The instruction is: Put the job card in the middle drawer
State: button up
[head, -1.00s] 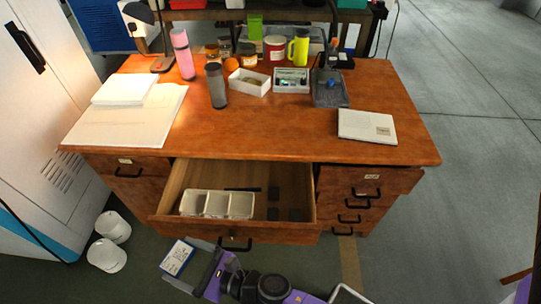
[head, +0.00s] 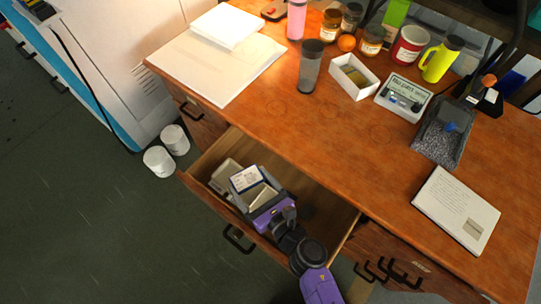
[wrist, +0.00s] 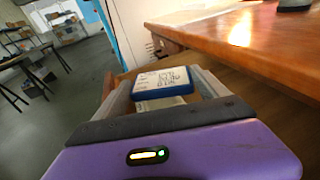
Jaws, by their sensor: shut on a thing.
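The job card (head: 246,179), a small white card with printing and a blue edge, is held in my gripper (head: 252,187). In the wrist view the card (wrist: 163,88) lies between the two grey fingers, its printed face up. The middle drawer (head: 325,211) is pulled open from the front of the wooden desk. The card and fingers are over the drawer's left part, above its white divided tray (head: 222,176). I cannot tell how far the card is above the tray, which is partly hidden by my gripper.
The desk top (head: 330,130) overhangs behind the drawer. It bears a stack of paper (head: 215,68), a grey tumbler (head: 310,65), a white box (head: 353,76) and a notepad (head: 456,209). Two white cups (head: 159,161) stand on the floor to the left. The drawer's right part looks clear.

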jog(key=w+f+b, duration=0.1)
jog(key=w+f, duration=0.1)
jog(key=w, duration=0.1)
jog(key=w+f+b, duration=0.1)
jog(key=w, duration=0.3)
jog(key=w+f+b, duration=0.2)
jog(key=w, duration=0.1)
jog(key=shift+w+f, duration=0.25)
jog(key=shift+f, duration=0.05)
jog(key=shift+w+f+b, duration=1)
jog(key=shift+w+b, duration=0.15)
jog(key=shift+w, duration=0.3)
jog(key=shift+f+b, duration=0.65)
jog(key=shift+b, duration=0.1)
jog(key=o, duration=1.3)
jog(key=shift+s+f, duration=0.1)
jog(key=shift+f, duration=0.05)
jog(key=shift+c, duration=0.2)
jog(key=shift+r+p, duration=0.65)
jog(key=shift+p, duration=0.15)
jog(key=p+v, duration=0.3)
jog(key=v, duration=0.4)
jog(key=shift+s+d+r, duration=0.1)
jog(key=shift+d, duration=0.05)
